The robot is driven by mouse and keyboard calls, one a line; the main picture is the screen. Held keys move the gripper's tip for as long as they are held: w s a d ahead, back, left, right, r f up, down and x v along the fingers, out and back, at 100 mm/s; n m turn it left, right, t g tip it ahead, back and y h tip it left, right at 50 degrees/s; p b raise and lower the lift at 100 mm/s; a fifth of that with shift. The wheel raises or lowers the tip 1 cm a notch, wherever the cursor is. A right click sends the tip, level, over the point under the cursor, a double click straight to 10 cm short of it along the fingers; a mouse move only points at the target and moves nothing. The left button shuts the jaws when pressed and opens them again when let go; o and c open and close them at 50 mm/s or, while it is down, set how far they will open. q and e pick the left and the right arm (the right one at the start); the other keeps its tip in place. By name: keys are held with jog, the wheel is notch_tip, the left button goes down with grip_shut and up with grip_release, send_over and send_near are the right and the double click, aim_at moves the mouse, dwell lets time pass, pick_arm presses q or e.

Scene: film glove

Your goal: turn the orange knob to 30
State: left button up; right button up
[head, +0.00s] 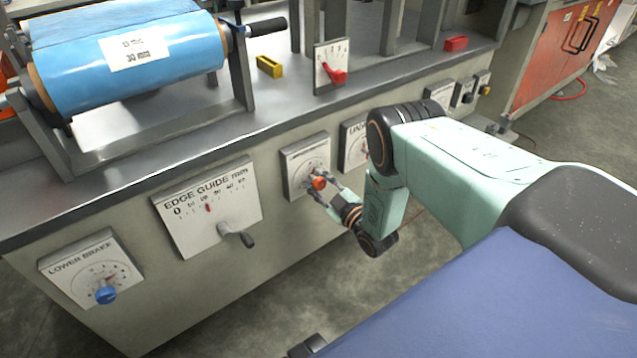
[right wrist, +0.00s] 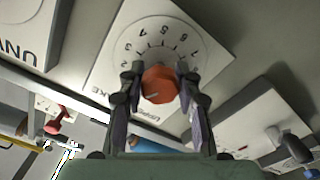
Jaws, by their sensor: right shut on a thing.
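The orange knob (head: 319,183) sits on a white dial plate (head: 293,168) on the front of the machine. In the right wrist view the knob (right wrist: 160,85) is centred below an arc of printed marks on the dial plate (right wrist: 122,62). A short mark shows on the knob's face; the value it points at cannot be read. My right gripper (head: 325,191) is shut on the knob, with one finger on each side of it in the wrist view (right wrist: 158,88). My left gripper is not in view.
Left of the dial are the edge guide plate (head: 195,226) with its dark handle (head: 240,236) and the lower brake plate (head: 75,268) with a blue knob (head: 106,294). Another plate (head: 352,150) is close on the right, partly behind my arm. A blue roll (head: 125,75) lies above.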

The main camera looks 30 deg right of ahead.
jog(key=o, duration=1.2)
jog(key=shift+s, duration=0.15)
jog(key=s, duration=0.8)
jog(key=s+d, duration=0.1)
jog(key=s, duration=0.2)
jog(key=shift+s, duration=0.4)
